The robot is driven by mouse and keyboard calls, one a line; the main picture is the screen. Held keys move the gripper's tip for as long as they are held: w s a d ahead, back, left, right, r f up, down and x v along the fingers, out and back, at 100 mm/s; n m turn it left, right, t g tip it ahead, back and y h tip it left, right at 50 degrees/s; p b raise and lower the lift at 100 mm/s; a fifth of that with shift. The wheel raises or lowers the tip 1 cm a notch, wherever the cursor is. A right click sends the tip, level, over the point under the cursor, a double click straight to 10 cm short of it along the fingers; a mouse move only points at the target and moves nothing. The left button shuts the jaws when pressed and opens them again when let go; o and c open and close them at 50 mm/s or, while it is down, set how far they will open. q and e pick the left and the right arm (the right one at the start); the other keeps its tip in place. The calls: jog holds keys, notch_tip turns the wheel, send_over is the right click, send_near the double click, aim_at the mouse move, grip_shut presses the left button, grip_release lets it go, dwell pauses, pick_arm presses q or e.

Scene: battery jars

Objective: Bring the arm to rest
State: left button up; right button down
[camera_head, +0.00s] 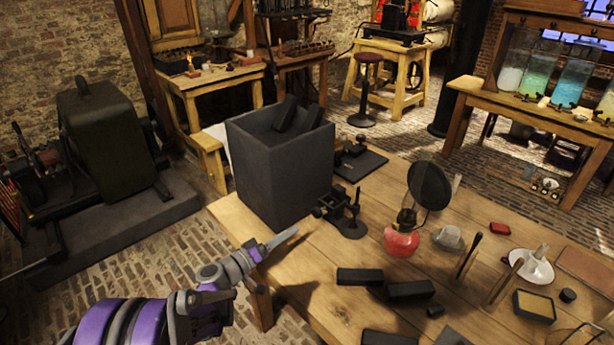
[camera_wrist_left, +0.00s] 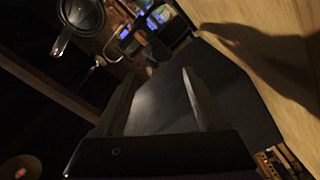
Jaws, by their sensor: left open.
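My left arm comes in from the lower left with purple and grey links. Its gripper (camera_head: 288,237) is at the table's left edge, in front of the tall dark box. In the left wrist view the two fingers (camera_wrist_left: 158,78) stand apart with nothing between them. The dark box (camera_head: 275,175) stands on the table's left corner, with dark blocks (camera_head: 285,112) showing in its open top. A flat dark face, likely the box, fills the left wrist view behind the fingers. My right gripper is in neither view.
The wooden table (camera_head: 310,270) carries a small black device (camera_head: 345,215), a red-based lamp (camera_head: 402,240) with a dark disc, black blocks (camera_head: 410,290) and a white dish (camera_head: 532,268). A dark green machine (camera_head: 105,140) stands on the left. Brick floor (camera_head: 185,235) is open between.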

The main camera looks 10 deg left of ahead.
pick_arm(q)
jog(key=s+d+r+m+g+y+p, duration=0.1)
jog(key=s+d+r+g+y+p, duration=0.15)
jog(key=s, duration=0.55)
jog(key=s+d+r+m+g+y+p, duration=0.1)
jog(key=s+d+r+g+p, duration=0.2)
jog(key=s, duration=0.4)
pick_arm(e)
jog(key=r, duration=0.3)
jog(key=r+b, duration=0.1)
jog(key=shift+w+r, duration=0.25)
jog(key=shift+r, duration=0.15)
pick_arm(q)
jog(key=s+a+g+y+p, duration=0.1)
jog(key=s+a+y, duration=0.3)
jog(key=s, duration=0.5)
jog(key=s+a+g+y+p, duration=0.2)
jog(key=s+a+y+p, duration=0.1)
jog(key=s, duration=0.7)
jog(key=shift+a+r+y+p, duration=0.3)
jog(key=shift+a+r+y, duration=0.1)
jog(key=shift+y, duration=0.05)
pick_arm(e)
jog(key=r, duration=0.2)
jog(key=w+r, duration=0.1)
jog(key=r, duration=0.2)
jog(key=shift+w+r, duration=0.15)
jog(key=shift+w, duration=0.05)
